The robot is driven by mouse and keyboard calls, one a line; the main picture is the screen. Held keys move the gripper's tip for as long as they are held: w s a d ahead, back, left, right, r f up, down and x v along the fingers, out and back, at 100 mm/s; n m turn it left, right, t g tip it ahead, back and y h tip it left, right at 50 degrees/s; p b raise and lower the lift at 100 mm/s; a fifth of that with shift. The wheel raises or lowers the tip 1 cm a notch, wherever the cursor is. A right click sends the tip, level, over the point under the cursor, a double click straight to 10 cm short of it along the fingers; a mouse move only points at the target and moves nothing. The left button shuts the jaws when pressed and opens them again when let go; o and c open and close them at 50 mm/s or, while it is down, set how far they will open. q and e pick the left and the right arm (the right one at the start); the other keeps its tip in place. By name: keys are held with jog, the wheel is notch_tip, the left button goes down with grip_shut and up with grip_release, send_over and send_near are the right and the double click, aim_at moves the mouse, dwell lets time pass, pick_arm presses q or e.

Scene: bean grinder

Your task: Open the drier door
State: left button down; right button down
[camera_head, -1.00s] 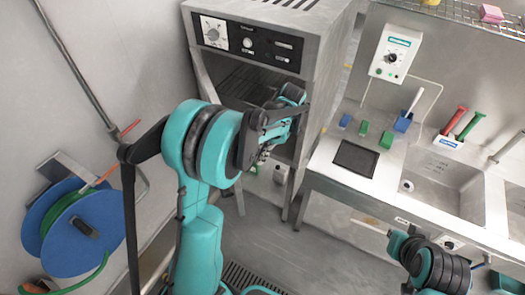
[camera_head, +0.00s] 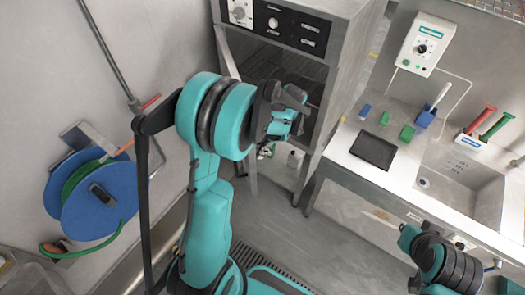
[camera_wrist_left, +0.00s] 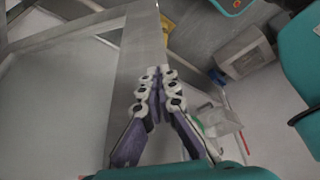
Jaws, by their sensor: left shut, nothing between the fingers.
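The drier (camera_head: 345,62) is a grey metal cabinet with a black control panel along its top front. Its dark front opening (camera_head: 292,66) shows below the panel; my left arm covers the lower part. My left gripper (camera_wrist_left: 158,78) is shut and empty, its fingertips together. It also shows small in the head view (camera_head: 266,151), low in front of the cabinet and partly behind my wrist. In the wrist view a pale framed panel (camera_wrist_left: 62,100) lies left of the fingers. I cannot tell for sure that it is the drier door, or whether the fingers touch it.
A steel counter (camera_head: 340,151) with a sink (camera_head: 465,187) stands right of the cabinet. It carries small coloured blocks and a black plate (camera_head: 373,152). A blue hose reel (camera_head: 98,207) is on the left wall. Open floor (camera_head: 280,235) lies between them.

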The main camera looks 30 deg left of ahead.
pick_arm(q)
jog(key=s+a+m+b, duration=0.1)
jog(key=s+a+m, duration=0.1)
jog(key=s+a, duration=0.4)
jog(key=s+a+m+t+b, duration=0.1)
jog(key=s+a, duration=0.5)
jog(key=a, duration=0.7)
jog(key=s+a+m+t+y, duration=0.1)
jog(key=s+a+m, duration=0.2)
jog(key=s+a, duration=0.3)
jog(key=a, duration=0.3)
jog(key=shift+s+a+b, duration=0.25)
jog(key=shift+a+b, duration=0.05)
jog(key=shift+b, duration=0.1)
jog(key=shift+r, duration=0.1)
